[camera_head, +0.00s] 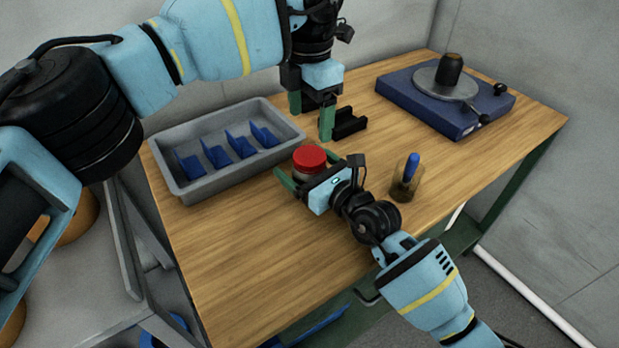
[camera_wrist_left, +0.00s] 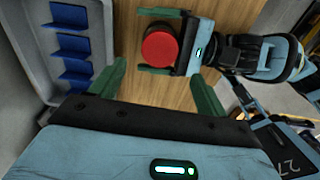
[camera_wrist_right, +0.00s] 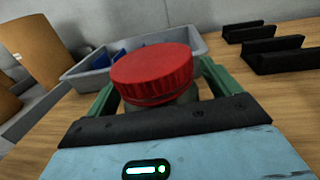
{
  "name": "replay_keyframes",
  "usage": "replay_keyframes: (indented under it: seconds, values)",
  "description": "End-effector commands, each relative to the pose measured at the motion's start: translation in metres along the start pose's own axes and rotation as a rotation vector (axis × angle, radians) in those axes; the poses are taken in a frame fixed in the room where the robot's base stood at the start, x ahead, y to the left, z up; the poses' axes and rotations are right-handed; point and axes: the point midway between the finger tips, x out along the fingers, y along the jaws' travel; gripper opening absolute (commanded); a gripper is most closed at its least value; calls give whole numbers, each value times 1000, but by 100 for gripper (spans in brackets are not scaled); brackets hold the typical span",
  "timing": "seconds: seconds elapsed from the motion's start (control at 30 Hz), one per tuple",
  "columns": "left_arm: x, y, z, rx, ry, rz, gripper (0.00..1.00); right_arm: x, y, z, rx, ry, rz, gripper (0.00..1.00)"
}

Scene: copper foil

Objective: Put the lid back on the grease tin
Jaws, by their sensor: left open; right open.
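My left gripper (camera_head: 311,113) is open and empty, pointing down above the table behind the tin. The left wrist view shows the lid (camera_wrist_left: 160,46) beyond its fingers.
A grey tray (camera_head: 188,192) with blue dividers lies left of the tin. A black bracket (camera_head: 350,122) is beside my left gripper. A jar with a blue-handled tool (camera_head: 410,168) stands right of my right gripper. A blue base (camera_head: 415,103) carries a turntable at back right.

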Motion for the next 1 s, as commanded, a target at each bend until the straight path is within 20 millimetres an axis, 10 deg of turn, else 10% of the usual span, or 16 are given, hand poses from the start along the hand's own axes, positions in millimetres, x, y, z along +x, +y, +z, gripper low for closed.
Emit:
replay_keyframes:
  seconds: [0.33, 0.83, 1.0]
  values:
    - [0, 0, 0, 0, 0, 0, 75, 2, 0, 0, 1, 1, 0, 87]
    - [0, 0, 0, 0, 0, 0, 75, 2, 0, 0, 0, 1, 0, 22]
    - [0, 0, 0, 0, 0, 0, 98, 2, 0, 0, 0, 1, 0, 0]
